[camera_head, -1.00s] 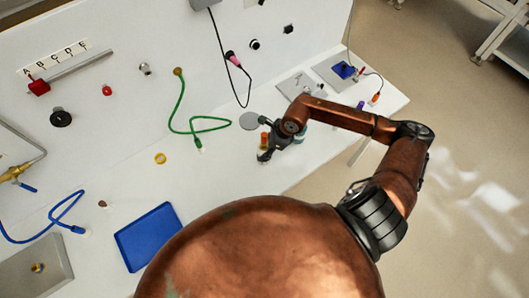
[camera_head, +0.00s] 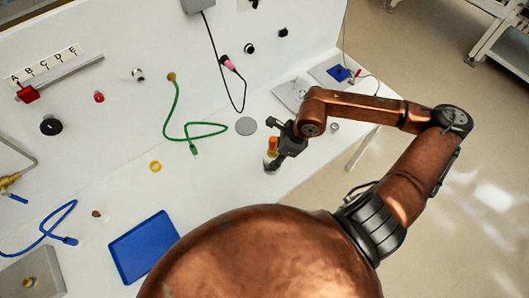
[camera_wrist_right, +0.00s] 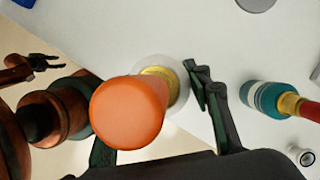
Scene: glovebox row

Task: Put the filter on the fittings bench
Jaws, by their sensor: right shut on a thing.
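My right gripper (camera_head: 275,156) is shut on the filter (camera_head: 272,146), an upright cylinder with an orange top. In the right wrist view the orange cap of the filter (camera_wrist_right: 128,112) faces the camera. A brass ring and a pale round base show beyond it. The fingers of the right gripper (camera_wrist_right: 160,125) stand on either side of it. The base is over the white bench (camera_head: 205,178) near its front edge; I cannot tell whether it touches. A small dark claw on a copper arm, seemingly my left gripper (camera_wrist_right: 42,64), shows far off in the right wrist view.
A teal bottle-like thing with a red and gold top (camera_wrist_right: 268,100) is beside the right gripper. A grey disc (camera_head: 246,126) and green hose (camera_head: 176,112) lie behind. A blue tray (camera_head: 140,250) and yellow ring (camera_head: 155,166) are to the left. Clear bench lies between.

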